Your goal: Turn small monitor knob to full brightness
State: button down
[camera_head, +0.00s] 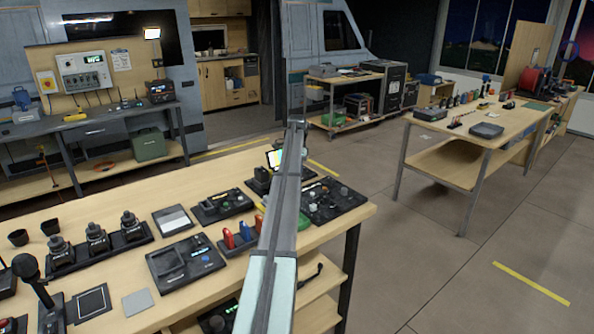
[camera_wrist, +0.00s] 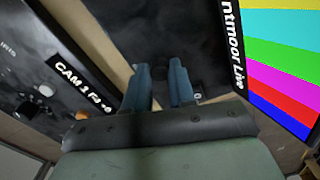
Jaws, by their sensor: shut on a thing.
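The small monitor (camera_head: 274,158) stands on the near bench, partly behind my arm in the head view. Its lit screen (camera_wrist: 270,65) fills the right of the wrist view with bright colour bars and the end of a white caption. My gripper (camera_wrist: 160,74) points at the dark panel (camera_wrist: 170,28) beside the screen. Its two blue-grey fingers stand a short gap apart, shut on the small monitor knob. The knob itself is hidden by the fingers, and its setting cannot be read. A small white mark shows beside the right finger.
A black panel labelled CAM 1 (camera_wrist: 82,87) with knobs lies close on the left in the wrist view. The bench (camera_head: 170,196) also holds a box with red and blue handles (camera_head: 240,236) and a row of joysticks (camera_head: 97,240). The floor to the right is clear.

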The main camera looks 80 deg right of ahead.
dwell(0.3)
jog(key=c, duration=0.9)
grip_release()
jog(key=shift+c, duration=0.2)
notch_tip(320, 180, up, 14)
jog(key=shift+f, duration=0.15)
